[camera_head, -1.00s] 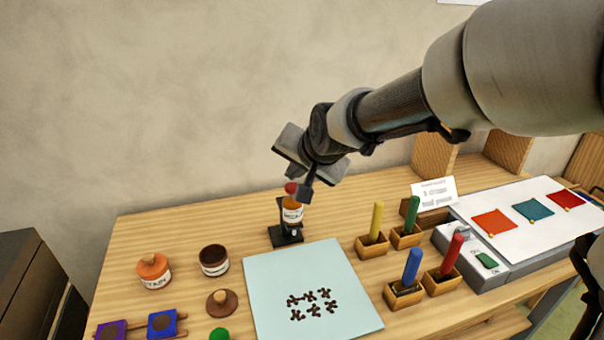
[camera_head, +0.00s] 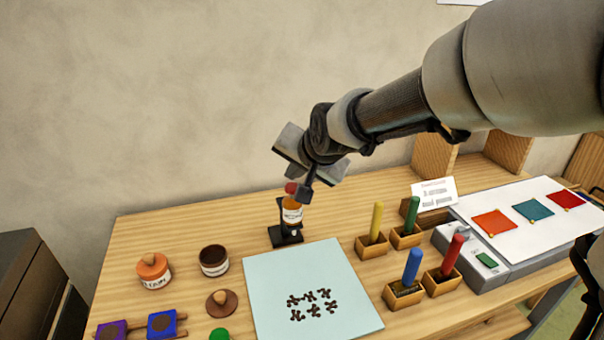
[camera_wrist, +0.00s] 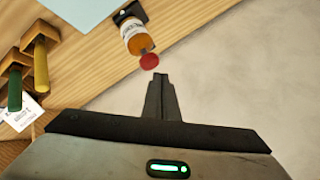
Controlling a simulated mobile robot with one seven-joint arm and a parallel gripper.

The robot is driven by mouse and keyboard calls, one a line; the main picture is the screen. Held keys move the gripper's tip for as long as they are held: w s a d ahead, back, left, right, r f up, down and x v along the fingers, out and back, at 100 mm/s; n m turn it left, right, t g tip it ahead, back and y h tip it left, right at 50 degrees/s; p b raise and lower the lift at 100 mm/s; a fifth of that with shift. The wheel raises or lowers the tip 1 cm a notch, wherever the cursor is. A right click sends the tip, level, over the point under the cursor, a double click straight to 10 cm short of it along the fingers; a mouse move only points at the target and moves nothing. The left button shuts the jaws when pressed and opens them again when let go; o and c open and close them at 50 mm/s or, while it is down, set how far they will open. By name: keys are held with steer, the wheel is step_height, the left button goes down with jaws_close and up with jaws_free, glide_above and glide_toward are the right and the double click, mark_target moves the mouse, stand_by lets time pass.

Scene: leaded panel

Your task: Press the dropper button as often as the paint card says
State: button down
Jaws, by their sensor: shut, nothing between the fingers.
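The dropper is an orange bottle (camera_head: 292,212) with a white label, held in a black stand (camera_head: 286,236) at the back of the table. Its red button (camera_head: 291,188) is on top. My gripper (camera_head: 304,194) is shut and empty, with its tips close beside the red button. In the wrist view the shut fingers (camera_wrist: 159,80) point at the red button (camera_wrist: 149,61), with a small gap showing. I cannot tell from the head view whether they touch. The white paint card (camera_head: 434,193) stands at the back right; its small print is too blurred to read surely.
A pale blue sheet (camera_head: 270,275) with dark small pieces lies in front. Yellow, green, blue and red sticks stand in wooden blocks (camera_head: 371,247) to the right. A grey device (camera_head: 480,262) with a green button and a panel with coloured squares lie further right. Jars and lids stand left.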

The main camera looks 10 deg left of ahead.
mark_target(293, 189)
stand_by(0.3)
steer(key=shift+f+b, duration=0.45)
steer(key=shift+f+b, duration=0.9)
steer(key=shift+f, duration=0.1)
stand_by(0.8)
stand_by(0.4)
steer(key=shift+r+p, duration=1.25)
steer(key=shift+r, duration=0.15)
step_height(293, 189, up, 5)
steer(key=p, duration=0.4)
steer(key=shift+r, duration=0.1)
steer(key=shift+p, duration=0.3)
stand_by(1.6)
